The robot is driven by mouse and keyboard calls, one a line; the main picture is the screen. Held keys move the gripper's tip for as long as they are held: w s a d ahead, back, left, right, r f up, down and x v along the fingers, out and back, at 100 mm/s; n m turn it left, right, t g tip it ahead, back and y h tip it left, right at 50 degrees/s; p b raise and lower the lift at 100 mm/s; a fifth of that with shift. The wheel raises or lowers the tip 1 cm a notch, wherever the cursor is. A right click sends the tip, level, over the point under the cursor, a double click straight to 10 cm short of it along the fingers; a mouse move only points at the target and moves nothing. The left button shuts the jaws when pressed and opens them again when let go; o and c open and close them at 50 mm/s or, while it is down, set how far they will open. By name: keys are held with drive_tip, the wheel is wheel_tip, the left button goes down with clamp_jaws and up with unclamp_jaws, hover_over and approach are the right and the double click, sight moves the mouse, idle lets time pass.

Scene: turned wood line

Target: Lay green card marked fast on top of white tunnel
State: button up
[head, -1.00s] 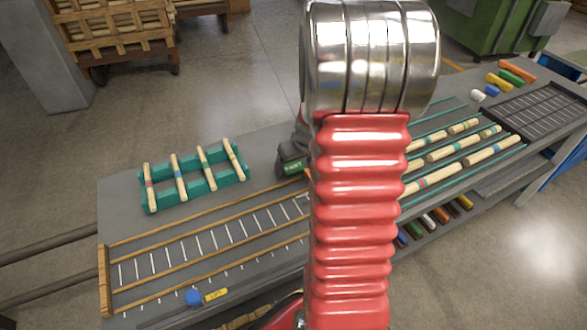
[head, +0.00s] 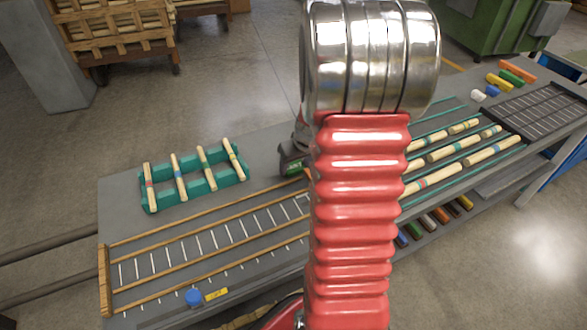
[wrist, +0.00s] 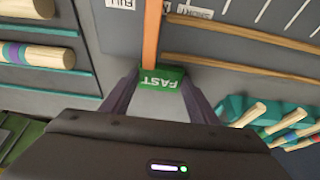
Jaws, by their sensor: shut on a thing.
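The green card marked FAST (wrist: 162,79) is between the two fingers of my gripper (wrist: 160,88) in the wrist view, its lettering upside down there. My gripper is shut on it. In the head view the card (head: 293,169) shows only as a small green patch beside my arm, above the grey bench. A small white piece (head: 478,96) lies at the back right of the bench beside coloured pieces, far from my gripper. It may be the white tunnel, but it is too small to be sure. My arm hides the middle of the bench.
A teal rack (head: 195,185) with several banded wooden rods stands at the left. A wood-railed grid (head: 215,240) lies in front of it. More rods (head: 455,150) and a dark tray (head: 535,110) are at the right. A blue knob and yellow tag (head: 216,294) are near the front edge.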

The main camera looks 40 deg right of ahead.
sight(295, 169)
drive_tip(key=c, duration=0.3)
wheel_tip(295, 169, up, 10)
idle(0.7)
idle(0.4)
drive_tip(key=shift+n+y, duration=0.3)
drive_tip(key=shift+n, duration=0.6)
drive_tip(key=w+a, duration=0.3)
drive_tip(key=a, duration=0.2)
drive_tip(key=w+a, duration=0.3)
drive_tip(key=a, duration=0.2)
drive_tip(key=w+a, duration=0.3)
drive_tip(key=a, duration=0.2)
drive_tip(key=shift+w+a, duration=0.25)
drive_tip(key=shift+a, duration=0.05)
drive_tip(key=shift+n+y, duration=0.3)
drive_tip(key=shift+n, duration=0.4)
drive_tip(key=w+a, duration=0.1)
drive_tip(key=a, duration=0.4)
drive_tip(key=w+a, duration=0.1)
drive_tip(key=a, duration=0.4)
drive_tip(key=w+a, duration=0.2)
drive_tip(key=a, duration=0.3)
drive_tip(key=shift+a, duration=0.35)
